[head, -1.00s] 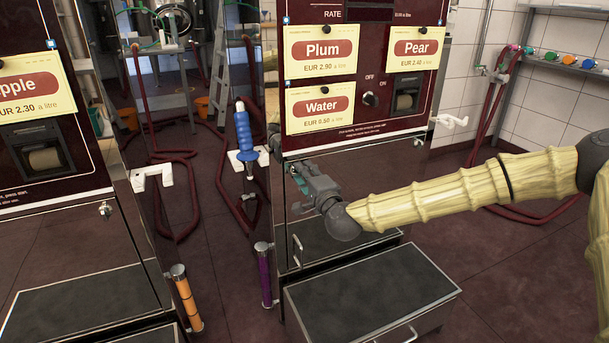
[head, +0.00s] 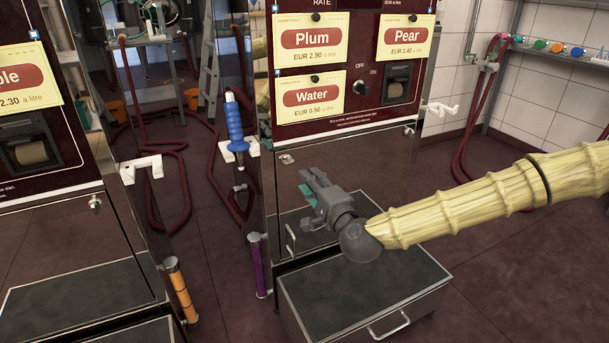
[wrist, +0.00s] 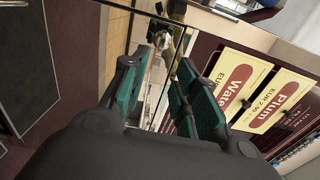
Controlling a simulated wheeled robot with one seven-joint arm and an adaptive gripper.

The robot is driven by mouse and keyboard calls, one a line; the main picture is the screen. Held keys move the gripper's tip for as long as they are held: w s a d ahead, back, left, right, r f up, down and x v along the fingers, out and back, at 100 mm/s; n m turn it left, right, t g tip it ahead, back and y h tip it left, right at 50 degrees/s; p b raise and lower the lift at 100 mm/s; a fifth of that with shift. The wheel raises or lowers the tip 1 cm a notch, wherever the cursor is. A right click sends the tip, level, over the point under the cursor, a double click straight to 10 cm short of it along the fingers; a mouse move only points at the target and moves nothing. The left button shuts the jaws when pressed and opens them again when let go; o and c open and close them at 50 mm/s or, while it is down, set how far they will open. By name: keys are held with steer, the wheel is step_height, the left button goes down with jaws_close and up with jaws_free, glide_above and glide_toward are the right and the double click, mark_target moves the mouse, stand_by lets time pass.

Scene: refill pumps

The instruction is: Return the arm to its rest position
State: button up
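My gripper (head: 312,190) is in front of the lower steel panel of the refill pump (head: 345,165), above the dark-topped step box. In the wrist view its two green-padded fingers (wrist: 160,95) stand apart with nothing between them. My pale, bamboo-like arm reaches in from the right in the head view. A blue-handled nozzle (head: 236,125) hangs upright in a white holder at the pump's left side, apart from my gripper.
The step box (head: 365,290) stands at the pump's foot under my arm. A white hook (head: 440,110) juts from the pump's right side. A second pump (head: 45,150) stands at left. Red hoses (head: 475,110) hang at the right wall. Floor at right is clear.

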steer(key=shift+v, duration=0.8)
steer(key=shift+f, duration=0.15)
steer(key=s+a+f+n+g, duration=0.1)
steer(key=s+f+n+g, duration=0.15)
steer(key=s+f, duration=0.5)
steer(key=s+a+f+n+g, duration=0.1)
steer(key=s+f+n+g, duration=0.2)
steer(key=f, duration=0.8)
steer(key=s+a+f+n+g, duration=0.1)
steer(key=s+f+g, duration=0.2)
steer(key=s+f, duration=0.5)
steer(key=s+d+f+n+g+h, duration=0.25)
steer(key=s+d+f, duration=0.25)
steer(key=s+f, duration=0.35)
steer(key=s+d+f+n+g+h, duration=0.2)
steer(key=s+d+f+g, duration=0.1)
steer(key=s+d+f, duration=0.45)
steer(key=s+d+f+n+g+h, duration=0.2)
steer(key=s+d+g+h, duration=0.1)
steer(key=s+d, duration=0.6)
step_height(320, 180, up, 28)
steer(key=a+p, duration=0.1)
steer(key=p, duration=2.7)
steer(key=shift+s+a+r+p, duration=0.15)
steer(key=shift+s+a+p, duration=0.15)
steer(key=shift+s+p, duration=0.1)
steer(key=shift+y, duration=0.25)
